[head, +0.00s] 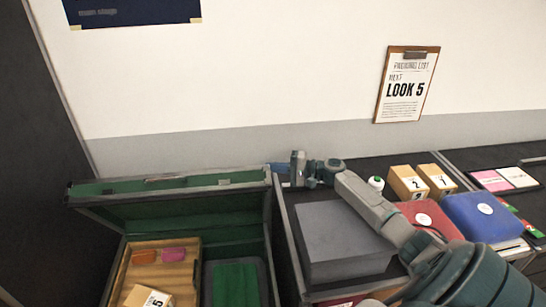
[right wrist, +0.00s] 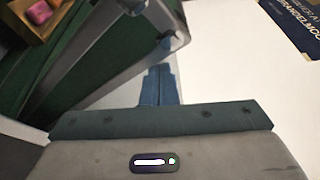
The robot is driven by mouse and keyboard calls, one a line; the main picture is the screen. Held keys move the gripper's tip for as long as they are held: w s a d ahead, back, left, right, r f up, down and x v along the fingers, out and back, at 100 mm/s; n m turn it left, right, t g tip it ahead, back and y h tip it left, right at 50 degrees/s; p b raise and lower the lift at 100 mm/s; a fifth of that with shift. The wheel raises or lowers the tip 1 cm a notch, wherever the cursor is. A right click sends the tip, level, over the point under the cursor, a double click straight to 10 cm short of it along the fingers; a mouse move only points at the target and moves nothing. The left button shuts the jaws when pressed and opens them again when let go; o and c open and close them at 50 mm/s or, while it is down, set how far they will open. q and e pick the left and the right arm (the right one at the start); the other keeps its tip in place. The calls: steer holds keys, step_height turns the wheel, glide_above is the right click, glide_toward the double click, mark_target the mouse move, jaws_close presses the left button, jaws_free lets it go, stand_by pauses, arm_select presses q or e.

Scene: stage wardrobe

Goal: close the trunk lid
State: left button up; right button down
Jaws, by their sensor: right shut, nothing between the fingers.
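The trunk (head: 268,235) stands open at the lower left of the head view, with a dark body and green lining. Its lid (head: 232,181) is raised at the back, its edge running across the picture. My right gripper (head: 279,168) is shut and empty at the right end of the lid, close to its corner; I cannot tell whether it touches. In the right wrist view, the shut blue fingers (right wrist: 158,86) point toward the lid's grey edge (right wrist: 178,40). My left gripper is not in view.
Inside the trunk are a wooden tray (head: 189,244) with small orange and pink items and a box marked 5 (head: 150,297). A grey box (head: 335,240), red and blue cases (head: 485,216) and numbered boxes stand on the dark surface at right. A wall is behind.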

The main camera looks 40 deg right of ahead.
steer(key=shift+s+a+f, duration=0.3)
steer(key=shift+s, duration=0.2)
steer(key=shift+s+a+f, duration=0.25)
steer(key=shift+s+a, duration=0.05)
steer(key=shift+s, duration=0.2)
steer(key=b+v, duration=0.2)
steer(key=v, duration=0.8)
steer(key=shift+s+d, duration=0.25)
steer(key=shift+d, duration=0.05)
steer(key=shift+r, duration=0.15)
